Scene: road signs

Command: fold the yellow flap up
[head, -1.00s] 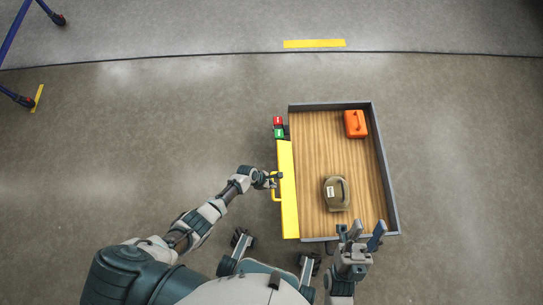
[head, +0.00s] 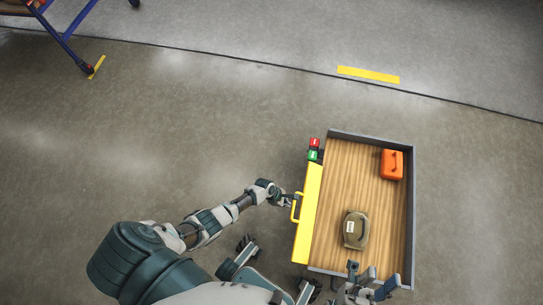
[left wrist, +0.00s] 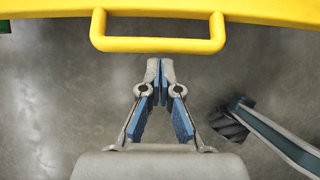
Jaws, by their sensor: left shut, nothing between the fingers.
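The yellow flap (head: 309,225) is a long narrow panel along the left side of the wood-floored cart bed. Its yellow handle (head: 294,211) sticks out to the left. In the left wrist view, the handle (left wrist: 158,45) is a U-shaped bar below the flap's yellow edge (left wrist: 255,9). My left gripper (head: 293,198) is at the upper end of the handle in the head view. In the left wrist view, its closed fingertips (left wrist: 160,62) lie just below the bar, holding nothing; contact is unclear. My right gripper (head: 370,270) is open at the bed's near edge.
The cart bed has a grey rim (head: 410,200). An orange canister (head: 391,164) and an olive-brown pack (head: 355,230) lie inside. Red (head: 314,142) and green (head: 313,156) buttons sit at the flap's far end.

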